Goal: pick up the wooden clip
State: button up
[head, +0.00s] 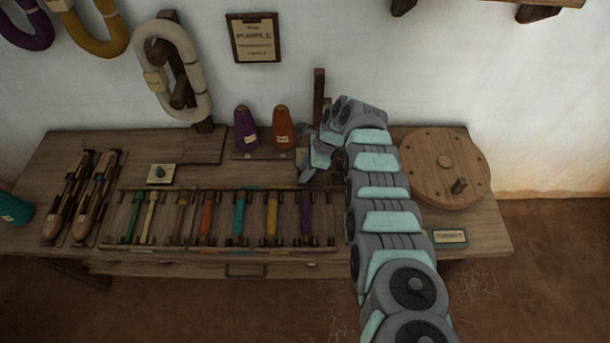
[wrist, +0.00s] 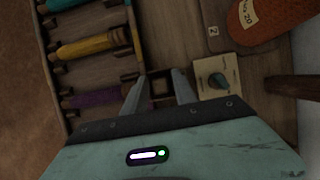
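My gripper (head: 308,172) is over the right part of the bench in the head view, close to the purple bobbin at the rack's right end. In the wrist view my gripper (wrist: 159,76) has its two fingers apart. A small, dark brown, squarish wooden piece (wrist: 160,86) shows between the fingers, low against the bench. It may be the wooden clip, but it is too small and dark to be sure. I cannot tell whether the fingers touch it. In the head view my arm and gripper hide that spot.
A rack of colored bobbins (head: 239,213) lies left of my gripper. Purple (head: 246,130) and orange (head: 282,128) cones stand behind. A round wooden disc (head: 444,166) lies right. A card with a green knob-like piece (wrist: 217,79) is beside the fingers.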

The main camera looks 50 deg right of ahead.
grip_shut()
jog(key=shift+r, duration=0.15)
dwell(0.4)
notch_tip(320, 180, up, 20)
jog(key=p, duration=0.6)
